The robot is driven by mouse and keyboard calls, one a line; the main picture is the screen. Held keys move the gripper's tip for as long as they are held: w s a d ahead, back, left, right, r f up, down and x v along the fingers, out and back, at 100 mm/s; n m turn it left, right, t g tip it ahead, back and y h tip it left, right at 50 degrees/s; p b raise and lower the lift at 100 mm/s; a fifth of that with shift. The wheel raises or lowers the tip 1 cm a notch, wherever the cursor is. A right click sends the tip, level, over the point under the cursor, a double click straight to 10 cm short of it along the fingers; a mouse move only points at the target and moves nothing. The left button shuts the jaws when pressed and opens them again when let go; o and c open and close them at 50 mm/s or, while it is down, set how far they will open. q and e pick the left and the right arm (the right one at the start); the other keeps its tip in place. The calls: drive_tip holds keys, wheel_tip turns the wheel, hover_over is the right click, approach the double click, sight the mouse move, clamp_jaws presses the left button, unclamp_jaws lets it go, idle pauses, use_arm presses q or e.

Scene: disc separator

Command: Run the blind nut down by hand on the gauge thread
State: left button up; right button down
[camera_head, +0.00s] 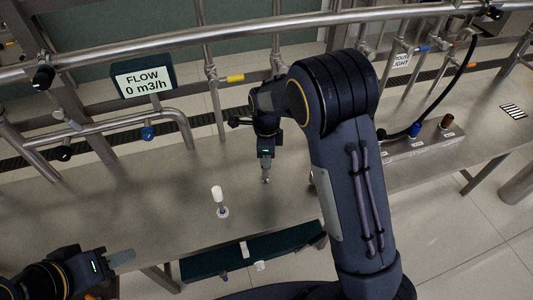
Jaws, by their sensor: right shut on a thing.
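My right gripper (266,174) points down above the steel bench, near the picture's middle. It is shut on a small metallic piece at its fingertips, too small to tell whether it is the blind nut. A short white post (217,194) with a pale ring-shaped foot stands on the bench, left of and nearer than the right gripper. It may be the gauge thread; no thread can be made out. My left gripper (121,258) is low at the left, apart from the post. Its fingers overlap, so its opening cannot be judged.
The steel bench (160,205) is mostly clear around the post. A dark rail (215,262) with small white pieces runs along its front edge. Pipes, valves and a flow display reading 0 m3/h (143,79) stand behind. A control box (430,140) with coloured knobs sits at right.

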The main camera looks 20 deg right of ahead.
drive_tip(key=shift+w+r+m+p, duration=0.1)
drive_tip(key=shift+r+m+p, duration=0.25)
drive_tip(key=shift+m, duration=0.35)
drive_tip(key=shift+f+m, duration=0.15)
drive_tip(key=shift+m, duration=0.35)
drive_tip(key=c, duration=1.2)
unclamp_jaws()
use_arm(q)
drive_tip(key=shift+r, duration=0.6)
use_arm(e)
drive_tip(key=shift+o, duration=1)
drive_tip(key=shift+f, duration=0.1)
wheel_tip(320, 180, up, 4)
drive_tip(key=p, duration=0.3)
drive_tip(key=shift+f, duration=0.25)
use_arm(q)
wheel_tip(320, 180, up, 3)
drive_tip(key=shift+r, duration=0.1)
use_arm(e)
drive_tip(key=shift+f, duration=0.1)
